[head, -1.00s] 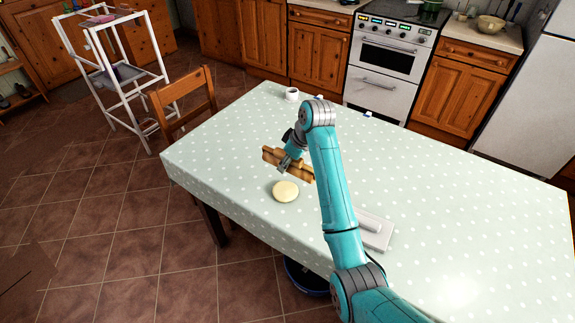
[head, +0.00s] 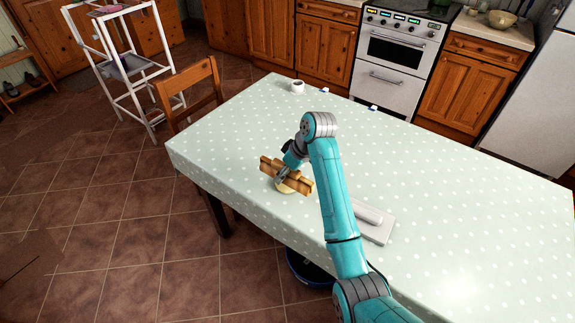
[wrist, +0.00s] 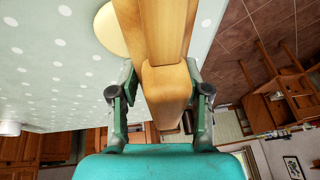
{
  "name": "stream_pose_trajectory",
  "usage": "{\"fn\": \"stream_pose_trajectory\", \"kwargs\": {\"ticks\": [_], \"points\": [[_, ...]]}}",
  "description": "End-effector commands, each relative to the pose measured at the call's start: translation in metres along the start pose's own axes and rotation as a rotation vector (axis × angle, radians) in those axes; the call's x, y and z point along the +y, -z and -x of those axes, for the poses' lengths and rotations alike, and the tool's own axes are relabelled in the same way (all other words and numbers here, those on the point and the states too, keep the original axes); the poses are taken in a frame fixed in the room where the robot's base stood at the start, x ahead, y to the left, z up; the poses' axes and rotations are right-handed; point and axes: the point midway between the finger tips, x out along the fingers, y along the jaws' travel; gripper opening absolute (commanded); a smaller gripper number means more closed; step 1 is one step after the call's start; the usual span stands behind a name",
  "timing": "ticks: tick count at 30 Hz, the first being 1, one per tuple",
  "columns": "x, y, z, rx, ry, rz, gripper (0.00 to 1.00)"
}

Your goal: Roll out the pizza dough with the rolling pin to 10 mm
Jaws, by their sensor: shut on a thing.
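My gripper (head: 281,176) is shut on the wooden rolling pin (head: 299,185), with a finger on each side of its handle block. In the wrist view the pin (wrist: 160,50) runs away from my gripper (wrist: 160,95). The pale, round pizza dough (head: 284,189) lies on the table below the pin, which hides much of it in the head view. The dough also shows in the wrist view (wrist: 108,32), partly covered by the pin. I cannot tell whether the pin touches the dough.
The table (head: 450,220) has a dotted pale green cloth and is largely clear. A light grey board (head: 377,230) lies right of my arm. A white cup (head: 298,87) stands at the far edge. A wooden chair (head: 190,90) stands at the left side.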

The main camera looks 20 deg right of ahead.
Motion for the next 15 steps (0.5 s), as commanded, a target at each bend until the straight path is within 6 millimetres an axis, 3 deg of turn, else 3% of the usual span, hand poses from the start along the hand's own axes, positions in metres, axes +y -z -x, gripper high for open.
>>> {"fn": "stream_pose_trajectory", "kwargs": {"ticks": [3,9,15], "points": [[0.002,-0.007,-0.017,0.0,0.0,-0.001,0.0],[0.033,-0.004,-0.011,0.002,-0.002,-0.002,0.0],[0.051,-0.003,-0.009,0.003,-0.003,-0.001,0.0]]}}
